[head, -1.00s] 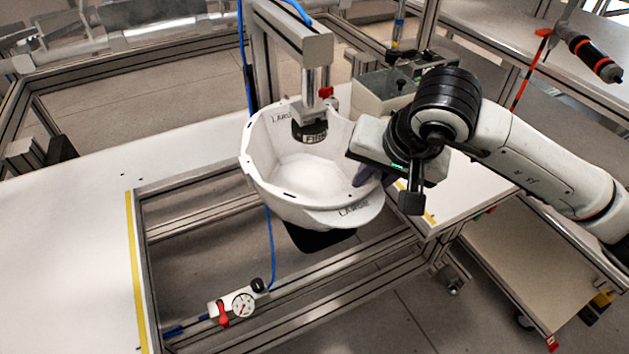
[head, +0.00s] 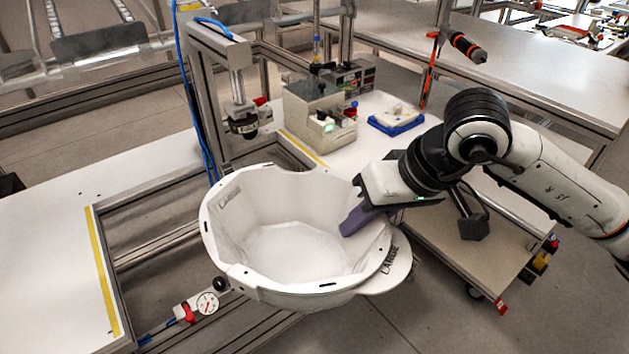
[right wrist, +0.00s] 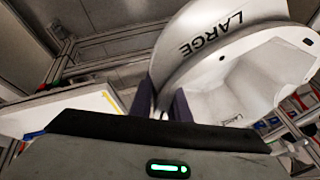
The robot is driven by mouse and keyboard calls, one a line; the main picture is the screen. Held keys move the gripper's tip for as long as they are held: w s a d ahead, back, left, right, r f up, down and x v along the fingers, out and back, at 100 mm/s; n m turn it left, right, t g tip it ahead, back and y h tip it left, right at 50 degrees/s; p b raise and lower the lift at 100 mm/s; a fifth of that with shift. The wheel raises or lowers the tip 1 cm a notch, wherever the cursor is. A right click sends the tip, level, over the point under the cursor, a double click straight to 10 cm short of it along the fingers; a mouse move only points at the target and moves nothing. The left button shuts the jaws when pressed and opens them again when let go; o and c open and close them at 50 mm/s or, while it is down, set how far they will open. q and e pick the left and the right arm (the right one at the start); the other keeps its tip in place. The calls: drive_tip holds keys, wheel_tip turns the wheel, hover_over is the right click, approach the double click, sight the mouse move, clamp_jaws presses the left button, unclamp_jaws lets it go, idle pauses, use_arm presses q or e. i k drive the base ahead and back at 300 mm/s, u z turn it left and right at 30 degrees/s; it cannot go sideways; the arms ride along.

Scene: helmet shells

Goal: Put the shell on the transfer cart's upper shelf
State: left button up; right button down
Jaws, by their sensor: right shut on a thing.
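The white helmet shell (head: 290,245) is held open side up in the head view, its brim marked LARGE. My right gripper (head: 362,218) is shut on the shell's wall near the brim; one purple finger shows inside the shell. In the right wrist view the shell (right wrist: 255,75) sits between the purple fingers (right wrist: 162,100). The transfer cart (head: 450,248) stands at the lower right, its upper shelf partly hidden behind my right gripper and arm. The shell is left of the cart, in front of the press frame. My left gripper is not in view.
The press (head: 243,122) with its black head stands behind the shell. A gauge (head: 207,303) is fixed to the frame below left. A grey device (head: 320,118) and a blue tray (head: 396,122) are on the table behind. The visible part of the cart's upper shelf looks bare.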

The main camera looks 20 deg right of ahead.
sight(568, 69)
drive_tip(key=z, duration=0.5)
drive_tip(key=k, duration=1.25)
drive_tip(key=u, duration=0.5)
drive_tip(key=i, duration=0.95)
drive_tip(key=z, duration=0.45)
drive_tip(key=i, duration=0.6)
drive_tip(key=z, duration=0.65)
